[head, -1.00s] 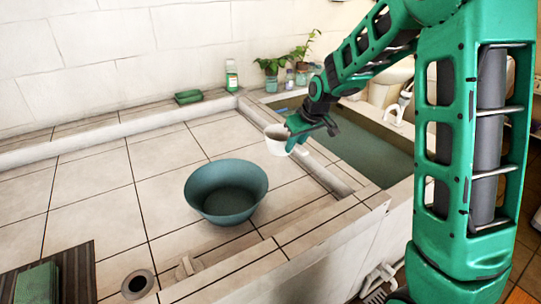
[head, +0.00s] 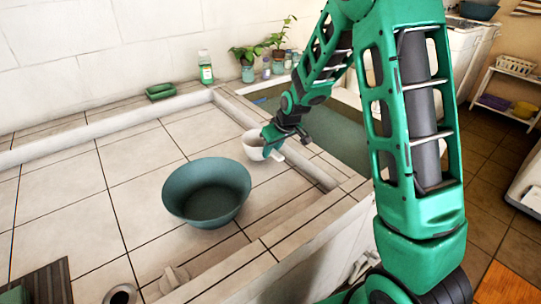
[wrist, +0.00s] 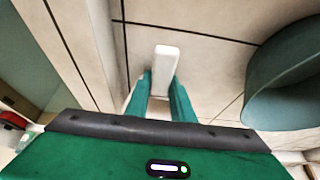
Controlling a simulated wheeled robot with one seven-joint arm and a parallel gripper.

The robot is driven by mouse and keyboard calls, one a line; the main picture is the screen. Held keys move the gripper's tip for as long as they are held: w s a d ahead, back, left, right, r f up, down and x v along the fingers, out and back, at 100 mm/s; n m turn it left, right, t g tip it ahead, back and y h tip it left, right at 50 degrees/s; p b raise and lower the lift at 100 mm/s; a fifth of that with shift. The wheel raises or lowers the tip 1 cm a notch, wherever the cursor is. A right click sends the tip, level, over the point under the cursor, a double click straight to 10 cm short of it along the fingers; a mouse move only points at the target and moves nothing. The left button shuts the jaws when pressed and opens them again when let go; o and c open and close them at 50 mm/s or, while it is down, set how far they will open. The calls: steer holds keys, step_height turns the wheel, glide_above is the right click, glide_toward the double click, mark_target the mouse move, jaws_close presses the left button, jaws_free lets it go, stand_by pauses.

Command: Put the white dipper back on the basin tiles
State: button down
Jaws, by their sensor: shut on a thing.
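The white dipper (head: 254,145) is in the head view, over the tiled floor of the basin (head: 140,165), just behind and right of the teal bowl (head: 207,193). My gripper (head: 271,148) is shut on its handle. In the wrist view the white handle (wrist: 166,62) shows between the two green fingers (wrist: 161,84), and the bowl (wrist: 290,85) is at the right. The dipper's cup is mostly hidden there. The dipper looks roughly upright and very low over the tiles; I cannot tell whether it touches them.
A raised ledge (head: 318,172) divides the tiles from a water trough (head: 345,140) on the right. A green soap dish (head: 160,92), a bottle (head: 206,67) and potted plants (head: 248,70) line the back. Bare tiles lie left of the bowl.

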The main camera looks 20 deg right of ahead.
step_height(320, 180, down, 2)
steer(key=c, duration=1.5)
jaws_free()
steer(key=shift+c, duration=0.2)
steer(key=v, duration=1.2)
steer(key=shift+d+r, duration=0.1)
